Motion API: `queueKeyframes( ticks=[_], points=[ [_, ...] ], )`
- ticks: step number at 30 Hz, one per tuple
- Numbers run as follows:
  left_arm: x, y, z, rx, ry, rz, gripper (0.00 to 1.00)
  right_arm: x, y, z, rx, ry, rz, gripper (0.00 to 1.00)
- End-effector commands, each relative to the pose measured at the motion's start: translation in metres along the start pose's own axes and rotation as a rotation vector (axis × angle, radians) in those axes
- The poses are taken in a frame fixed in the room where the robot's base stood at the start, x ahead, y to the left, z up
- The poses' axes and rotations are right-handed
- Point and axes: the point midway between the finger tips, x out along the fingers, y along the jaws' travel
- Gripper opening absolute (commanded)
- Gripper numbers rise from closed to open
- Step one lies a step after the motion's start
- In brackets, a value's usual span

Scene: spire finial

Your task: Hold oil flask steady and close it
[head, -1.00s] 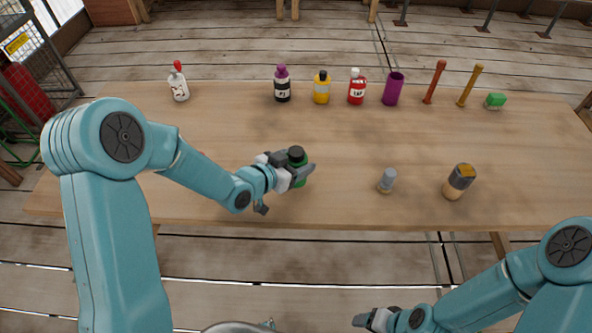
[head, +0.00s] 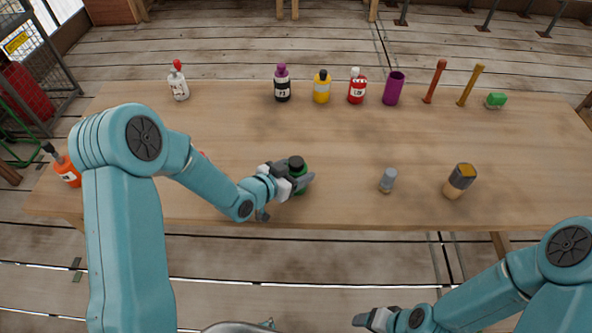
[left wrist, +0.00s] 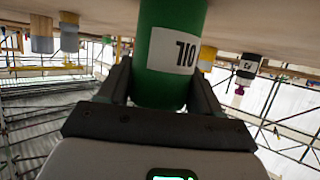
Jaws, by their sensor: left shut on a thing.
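The oil flask (head: 300,184) is green with a dark top (head: 297,162), and stands about upright near the table's front, left of middle. My left gripper (head: 300,180) is shut around it from the left. In the left wrist view the picture is upside down; the green flask (left wrist: 170,40) with its "OIL" label (left wrist: 172,52) sits between the two dark fingers. I cannot tell whether the dark top is a fully seated cap. My right gripper (head: 372,320) is low, off the table's front edge, apart from everything; its jaws are unclear.
A grey-blue small bottle (head: 388,180) and a tan, dark-topped jar (head: 459,181) stand to the right of the flask. Several bottles, a purple cup (head: 393,88) and two stick-like tools line the back. An orange bottle (head: 68,172) stands far left. The middle table (head: 240,130) is clear.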

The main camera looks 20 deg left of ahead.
Motion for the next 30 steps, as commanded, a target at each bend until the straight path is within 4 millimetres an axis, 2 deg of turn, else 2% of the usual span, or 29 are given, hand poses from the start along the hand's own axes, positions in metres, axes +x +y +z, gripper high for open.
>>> queueKeyframes(
  ticks=[1, 3, 15, 17, 24, 30],
  points=[
    [0.000, 0.000, 0.001, 0.000, 0.000, 0.000, 0.71, 0.001, 0.001, 0.000, 0.000, 0.000, 0.000, 0.69],
    [0.000, 0.000, 0.001, 0.000, 0.000, 0.000, 0.90, 0.001, 0.000, 0.000, 0.000, 0.000, 0.000, 0.69],
    [-0.005, -0.001, -0.002, -0.001, -0.001, -0.001, 0.90, -0.003, -0.001, 0.000, 0.000, 0.001, 0.000, 0.69],
    [-0.014, -0.001, -0.001, 0.000, -0.001, -0.002, 0.90, 0.000, 0.000, 0.000, 0.000, 0.000, 0.000, 0.69],
    [-0.068, -0.001, -0.001, -0.001, 0.001, -0.004, 0.90, 0.007, 0.003, 0.000, 0.000, 0.000, 0.000, 0.69],
    [-0.104, -0.001, -0.002, -0.001, 0.000, -0.003, 0.90, 0.010, 0.004, 0.000, 0.000, 0.000, 0.000, 0.69]
  ],
)
